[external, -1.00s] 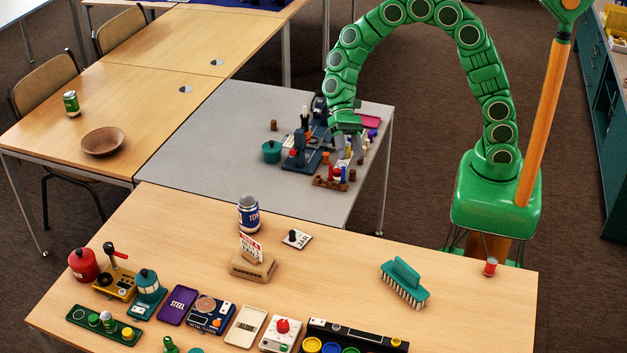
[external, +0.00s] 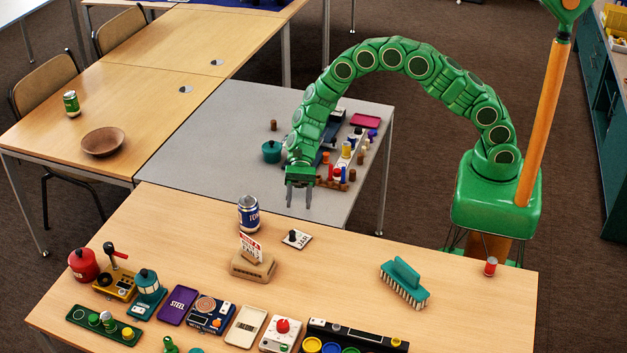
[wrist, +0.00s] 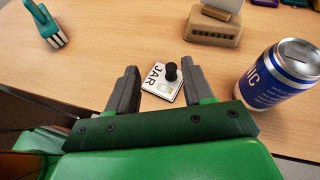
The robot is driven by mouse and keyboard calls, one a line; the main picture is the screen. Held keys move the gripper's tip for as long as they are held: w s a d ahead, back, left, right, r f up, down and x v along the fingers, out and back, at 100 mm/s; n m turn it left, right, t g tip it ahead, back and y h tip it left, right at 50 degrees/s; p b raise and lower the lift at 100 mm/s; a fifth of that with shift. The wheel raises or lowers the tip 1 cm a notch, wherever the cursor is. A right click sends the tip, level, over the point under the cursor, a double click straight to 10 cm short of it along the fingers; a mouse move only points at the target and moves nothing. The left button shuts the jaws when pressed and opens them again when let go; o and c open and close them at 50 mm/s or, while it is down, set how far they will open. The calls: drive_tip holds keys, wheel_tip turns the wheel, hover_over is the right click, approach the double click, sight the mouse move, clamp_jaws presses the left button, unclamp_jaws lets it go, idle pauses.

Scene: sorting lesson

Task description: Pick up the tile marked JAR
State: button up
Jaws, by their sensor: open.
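The JAR tile (external: 301,240) is a small white square with black lettering and a black knob. It lies flat on the near wooden table, right of the blue can. In the wrist view the tile (wrist: 155,89) shows beyond and between my two fingers, with its lettering readable. My gripper (external: 299,205) is open and empty, pointing down above the table's far edge, behind the tile and apart from it. The gripper also shows in the wrist view (wrist: 159,92), with its dark fingers spread.
A blue tonic can (external: 249,214) stands left of the tile, close to my fingers in the wrist view (wrist: 283,75). A tan sign holder (external: 253,266) sits nearer the front. A teal brush (external: 405,281) lies at right. The table between tile and brush is clear.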

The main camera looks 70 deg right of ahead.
drive_tip(key=m, duration=0.1)
approach(292, 232)
drive_tip(key=shift+s+a+f+t+y, duration=0.15)
drive_tip(key=shift+a+f, duration=0.15)
drive_tip(key=shift+a, duration=0.25)
drive_tip(key=shift+w+a+f+t+y, duration=0.15)
drive_tip(key=shift+a+f, duration=0.15)
drive_tip(key=shift+a, duration=0.3)
drive_tip(key=shift+s+d+f+x, duration=0.1)
drive_tip(key=shift+s+x, duration=0.05)
drive_tip(key=shift+x, duration=1.1)
drive_tip(key=shift+s+d+f+x, duration=0.1)
drive_tip(key=shift+s+x, duration=0.1)
drive_tip(key=shift+x, duration=1.1)
drive_tip(key=shift+s+x, duration=0.15)
drive_tip(key=shift+x, duration=1.1)
drive_tip(key=shift+c, duration=0.5)
clamp_jaws()
